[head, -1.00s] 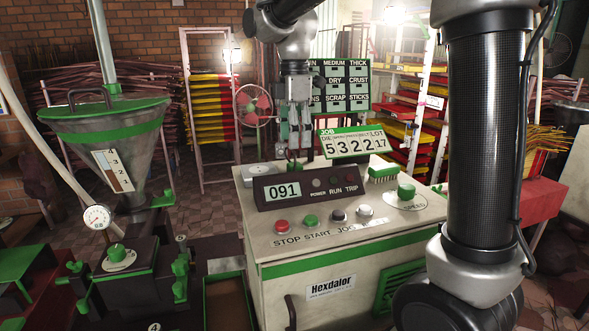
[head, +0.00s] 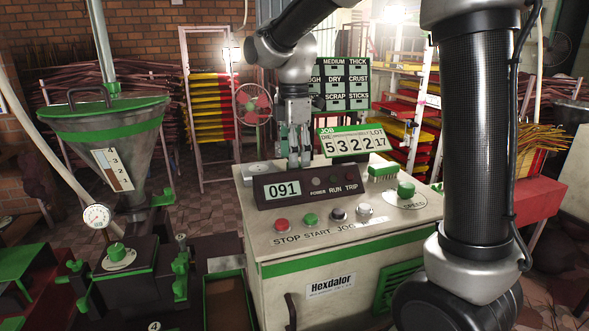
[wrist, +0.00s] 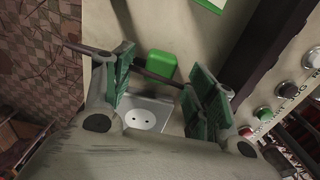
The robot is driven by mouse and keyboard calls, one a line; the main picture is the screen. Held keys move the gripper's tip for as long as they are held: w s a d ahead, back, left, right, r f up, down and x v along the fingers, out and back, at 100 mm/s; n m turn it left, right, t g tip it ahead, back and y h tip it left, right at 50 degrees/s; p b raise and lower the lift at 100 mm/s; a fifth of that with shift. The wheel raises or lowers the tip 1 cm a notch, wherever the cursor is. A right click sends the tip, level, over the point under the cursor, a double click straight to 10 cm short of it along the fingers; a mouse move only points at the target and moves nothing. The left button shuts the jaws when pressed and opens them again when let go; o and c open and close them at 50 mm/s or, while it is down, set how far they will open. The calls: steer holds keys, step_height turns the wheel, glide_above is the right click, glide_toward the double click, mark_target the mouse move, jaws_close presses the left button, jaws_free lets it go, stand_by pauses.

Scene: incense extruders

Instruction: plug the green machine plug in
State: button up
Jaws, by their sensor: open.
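The green block that looks like the machine plug (wrist: 163,63) is on the pale machine top in the wrist view, past my fingers. A dark bar or cord runs beside it; I cannot tell which. A grey socket plate with a round white face and two holes (wrist: 145,118) shows between and below my fingers; it also shows in the head view (head: 258,170). In the head view my gripper (head: 294,160) is low behind the machine's display panel, which partly hides that area. I cannot make out the plug there.
The display panel (head: 310,186) and the job counter sign (head: 357,143) stand close to my gripper. Red, green and other buttons (head: 310,220) line the machine front. A hopper (head: 110,135) stands at the left.

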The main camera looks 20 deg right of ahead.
steer(key=shift+f, duration=1.3)
steer(key=shift+c, duration=0.5)
steer(key=c, duration=0.9)
steer(key=shift+c, duration=0.2)
step_height(320, 180, up, 10)
